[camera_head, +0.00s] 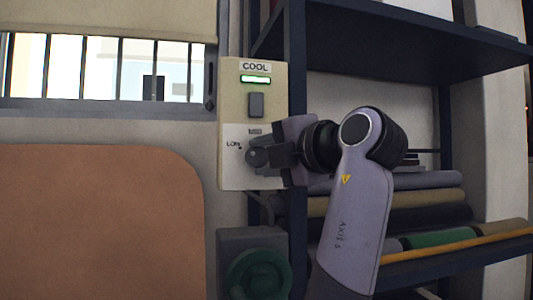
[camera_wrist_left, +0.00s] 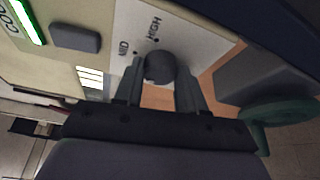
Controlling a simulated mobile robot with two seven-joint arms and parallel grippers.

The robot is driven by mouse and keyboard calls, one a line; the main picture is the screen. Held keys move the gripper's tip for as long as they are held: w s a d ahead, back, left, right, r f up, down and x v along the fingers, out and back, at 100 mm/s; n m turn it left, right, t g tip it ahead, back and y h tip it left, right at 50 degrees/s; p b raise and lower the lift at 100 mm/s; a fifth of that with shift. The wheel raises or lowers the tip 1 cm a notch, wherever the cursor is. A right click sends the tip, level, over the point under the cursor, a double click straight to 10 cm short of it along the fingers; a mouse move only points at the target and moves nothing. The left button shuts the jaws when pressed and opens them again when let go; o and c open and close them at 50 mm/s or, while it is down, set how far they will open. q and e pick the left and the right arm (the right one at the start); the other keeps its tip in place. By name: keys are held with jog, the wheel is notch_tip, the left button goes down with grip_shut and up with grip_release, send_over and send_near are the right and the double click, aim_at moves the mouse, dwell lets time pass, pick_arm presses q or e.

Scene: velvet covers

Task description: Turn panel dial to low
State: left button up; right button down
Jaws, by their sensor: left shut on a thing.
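The beige wall panel (camera_head: 229,110) has a COOL label, a lit green bar and a dark rectangular switch (camera_head: 256,105). Below them is a white plate with a grey round dial (camera_head: 257,158). In the head view, LOW is readable left of the dial and a MID label shows above it. The wrist view shows the dial (camera_wrist_left: 159,68) with MID and HIGH beside it; I cannot tell exactly where it points. My left gripper (camera_head: 268,155) is shut on the dial, with one finger on each side in the wrist view (camera_wrist_left: 160,84). My right gripper is not in view.
A dark shelf rack (camera_head: 297,60) with several fabric rolls (camera_head: 430,200) stands close on the right. A green round handle (camera_head: 258,273) on a grey box is below the panel. A brown rounded surface (camera_head: 100,220) is at left, under a barred window (camera_head: 90,70).

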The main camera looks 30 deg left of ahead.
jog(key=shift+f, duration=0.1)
pick_arm(q)
jog(key=o, duration=1.1)
jog(key=shift+c, duration=0.2)
